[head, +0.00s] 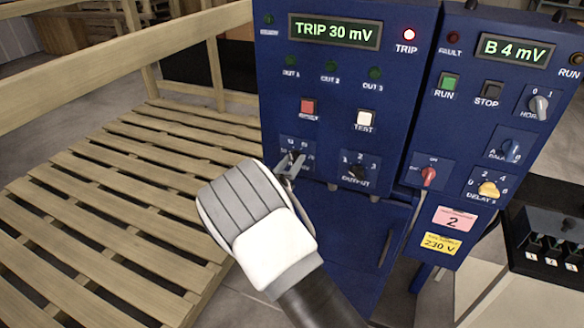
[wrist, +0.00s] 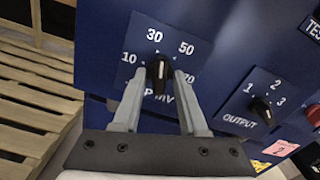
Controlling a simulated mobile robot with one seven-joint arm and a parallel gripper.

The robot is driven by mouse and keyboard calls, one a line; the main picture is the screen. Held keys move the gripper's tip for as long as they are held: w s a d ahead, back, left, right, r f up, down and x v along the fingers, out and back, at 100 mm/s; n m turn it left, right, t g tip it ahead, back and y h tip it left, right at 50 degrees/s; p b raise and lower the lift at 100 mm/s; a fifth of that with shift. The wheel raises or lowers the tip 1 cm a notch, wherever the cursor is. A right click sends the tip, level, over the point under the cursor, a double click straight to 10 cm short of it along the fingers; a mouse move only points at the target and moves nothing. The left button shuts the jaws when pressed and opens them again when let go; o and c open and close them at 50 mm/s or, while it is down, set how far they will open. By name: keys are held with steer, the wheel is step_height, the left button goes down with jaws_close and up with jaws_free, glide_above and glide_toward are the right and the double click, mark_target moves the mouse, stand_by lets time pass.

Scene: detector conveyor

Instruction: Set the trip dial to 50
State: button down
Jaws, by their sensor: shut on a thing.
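The trip dial (wrist: 159,72) is a black knob on a small blue plate marked 10, 30 and 50, lettering below partly hidden. In the wrist view its pointer end is up, near the 30 mark. My gripper (wrist: 160,78) is shut on the dial, one finger on each side. In the head view my gripper (head: 291,165) is at the lower left of the blue panel, and its fingers mostly cover the dial.
The OUTPUT knob (head: 357,170) sits just right of the dial, with the white TEST button (head: 366,119) and a red button (head: 308,107) above. A second panel (head: 470,120) with a red switch (head: 429,176) stands at the right. Wooden pallets (head: 110,200) lie at the left.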

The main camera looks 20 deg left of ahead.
steer(key=m+b, duration=0.8)
steer(key=b, duration=0.2)
steer(key=shift+a+f+m, duration=0.1)
steer(key=shift+f+m, duration=0.05)
steer(key=shift+m, duration=0.15)
steer(key=shift+m+b, duration=0.3)
steer(key=shift+b, duration=0.1)
steer(key=c, duration=0.8)
jaws_free()
steer(key=s, duration=0.5)
steer(key=s+a+p, duration=0.1)
steer(key=s, duration=1.1)
steer(key=shift+s+a, duration=0.2)
